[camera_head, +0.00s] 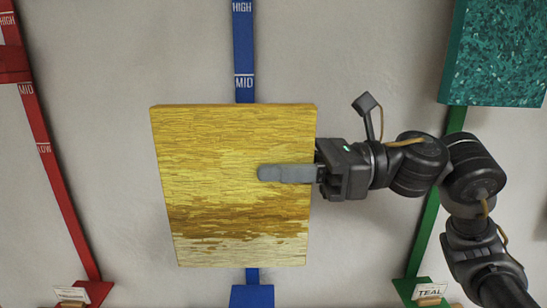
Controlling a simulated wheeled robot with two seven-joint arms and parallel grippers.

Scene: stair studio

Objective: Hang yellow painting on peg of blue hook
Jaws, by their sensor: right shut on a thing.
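The yellow painting (215,170) is an upright, slightly tilted rectangle in mid view, with a brown band and a pale lower edge. My right gripper (290,173) reaches in from the right and is shut on the painting's right edge, with one finger lying across its front face. The blue hook (244,45) is a tall blue strip marked HIGH and MID, with a blue foot (252,296) below. The painting covers the strip's middle, so any peg behind it is hidden. I cannot tell whether the painting touches the strip. My left gripper is not in view.
A red stand (60,190) marked MID and LOW is at the left. A green stand (424,235) is at the right, with a teal painting (497,50) at its top and a TEAL label (429,291) at its foot. Pale wall shows between the stands.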

